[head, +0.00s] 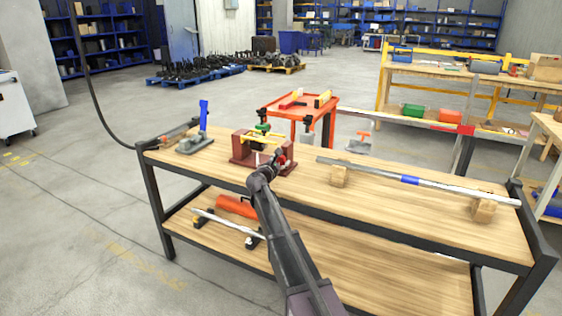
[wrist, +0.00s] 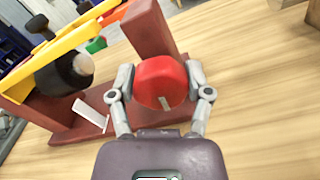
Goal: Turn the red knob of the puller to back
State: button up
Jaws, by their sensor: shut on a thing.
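The red knob (wrist: 161,82) fills the middle of the wrist view, with a small pale mark on its face. My gripper (wrist: 160,88) is shut on it, one finger on each side. In the head view my gripper (head: 280,158) is at the right side of the puller, and my arm hides part of it. The puller (head: 243,152) has a dark red frame, a yellow bar and a green part on top. In the wrist view its dark red frame (wrist: 147,30), yellow bar (wrist: 65,52) and a black cylindrical part (wrist: 62,74) show at the left.
The puller stands on a wooden workbench (head: 400,214). A long metal rod (head: 450,188) rests on wooden blocks at the right. A grey device with a blue handle (head: 203,115) stands at the left end. An orange cart (head: 293,107) is behind. Bare tabletop lies right of the knob.

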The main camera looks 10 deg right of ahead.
jog(key=n, duration=0.7)
jog(key=shift+w, duration=0.25)
jog(key=n, duration=0.6)
jog(key=shift+w+a+n, duration=0.1)
jog(key=shift+n, duration=0.3)
jog(key=n, duration=0.7)
jog(key=shift+f, duration=0.15)
jog(key=n, duration=0.3)
jog(key=shift+n+b, duration=0.3)
jog(key=shift+n, duration=0.1)
jog(key=shift+f+n, duration=0.1)
jog(key=shift+n, duration=1.6)
jog(key=o, duration=1.1)
jog(key=shift+o, duration=0.2)
